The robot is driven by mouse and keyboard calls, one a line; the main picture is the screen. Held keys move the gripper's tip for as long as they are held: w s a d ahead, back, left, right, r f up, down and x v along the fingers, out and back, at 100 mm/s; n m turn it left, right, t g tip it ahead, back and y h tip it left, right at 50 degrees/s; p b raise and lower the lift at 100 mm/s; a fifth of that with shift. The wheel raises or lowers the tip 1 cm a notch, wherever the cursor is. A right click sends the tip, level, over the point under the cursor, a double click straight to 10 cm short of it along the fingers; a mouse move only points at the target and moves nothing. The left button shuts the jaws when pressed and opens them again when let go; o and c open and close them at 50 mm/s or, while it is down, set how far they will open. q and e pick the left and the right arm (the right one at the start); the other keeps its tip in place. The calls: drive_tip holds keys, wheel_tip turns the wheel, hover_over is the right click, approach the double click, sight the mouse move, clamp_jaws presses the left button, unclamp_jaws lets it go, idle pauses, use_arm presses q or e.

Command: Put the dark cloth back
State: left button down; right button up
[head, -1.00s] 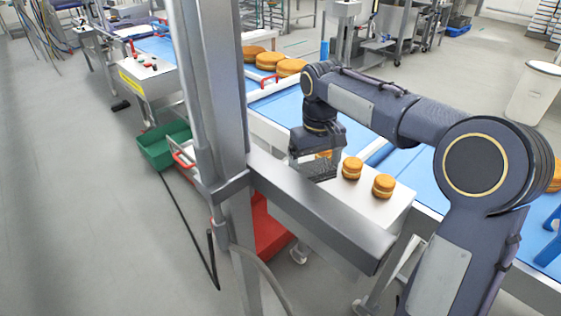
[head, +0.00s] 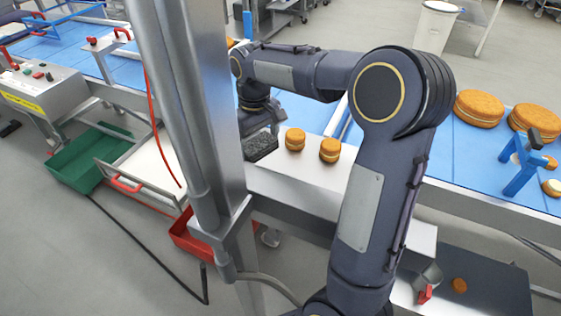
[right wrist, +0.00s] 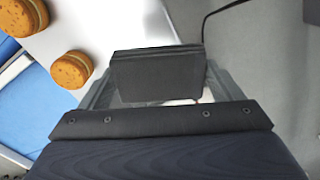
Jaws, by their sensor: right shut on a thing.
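The dark cloth (head: 260,149) is a dark grey folded piece, held in my right gripper (head: 262,130) at the left end of a white-topped stand, beside two small filled rounds. In the right wrist view the cloth (right wrist: 156,76) shows as a dark, layered block between the two fingers of my right gripper (right wrist: 157,85). The fingers are shut on it. In the head view the steel post hides part of what lies left of the gripper, and I cannot tell whether the cloth touches the surface below. My left gripper is not in view.
Two small rounds (head: 295,139) (head: 330,150) stand on the white top (head: 300,185). A steel post (head: 190,120) rises close to my right gripper. A blue conveyor (head: 460,165) carries large rounds. A green crate (head: 90,160) and a red bin (head: 190,240) sit low at left.

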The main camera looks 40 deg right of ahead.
hover_over(282, 173)
wheel_tip(282, 173, down, 6)
drive_tip(key=shift+w+f+p, duration=0.1)
drive_tip(key=shift+p, duration=0.3)
drive_tip(key=shift+f, duration=1.7)
drive_tip(key=shift+f, duration=0.1)
drive_tip(key=shift+f, duration=0.15)
drive_tip(key=o, duration=0.8)
drive_tip(key=shift+o, duration=0.2)
wheel_tip(282, 173, up, 12)
drive_tip(key=shift+r, duration=0.25)
